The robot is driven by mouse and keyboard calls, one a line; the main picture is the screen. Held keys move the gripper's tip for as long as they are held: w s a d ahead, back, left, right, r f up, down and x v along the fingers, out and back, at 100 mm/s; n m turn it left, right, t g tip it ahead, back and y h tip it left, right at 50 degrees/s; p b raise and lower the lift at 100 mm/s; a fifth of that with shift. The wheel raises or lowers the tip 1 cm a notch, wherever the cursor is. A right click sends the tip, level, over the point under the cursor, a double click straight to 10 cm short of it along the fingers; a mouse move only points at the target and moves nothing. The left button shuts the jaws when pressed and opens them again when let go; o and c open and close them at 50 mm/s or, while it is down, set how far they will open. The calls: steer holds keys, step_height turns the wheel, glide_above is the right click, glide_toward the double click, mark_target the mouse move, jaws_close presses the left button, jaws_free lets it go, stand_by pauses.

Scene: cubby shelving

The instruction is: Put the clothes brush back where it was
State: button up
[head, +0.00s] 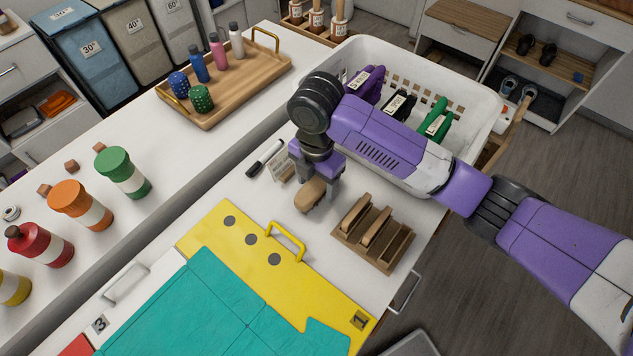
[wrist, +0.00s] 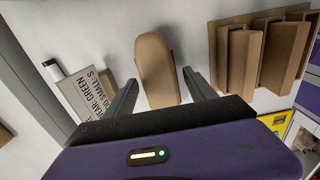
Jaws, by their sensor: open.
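The clothes brush is a rounded brown wooden piece (head: 310,197) on the white counter, just below my gripper (head: 317,182). In the wrist view the brush (wrist: 157,65) lies ahead of and between the two fingers of my gripper (wrist: 160,84). The fingers are spread, with a gap showing on each side of the brush. The rack (wrist: 228,62) also shows at the right of the wrist view. The underside of the brush is hidden.
A small printed card (wrist: 82,92) and a black-and-white marker (head: 265,158) lie left of my gripper. A white basket (head: 465,85) stands behind my arm. A yellow folding board (head: 215,225) with teal cloth (head: 215,310) covers the front counter. A wooden tray (head: 262,75) holds bottles.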

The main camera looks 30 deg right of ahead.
mark_target(316, 184)
steer(key=shift+r, duration=0.15)
step_height(316, 184, up, 12)
stand_by(0.4)
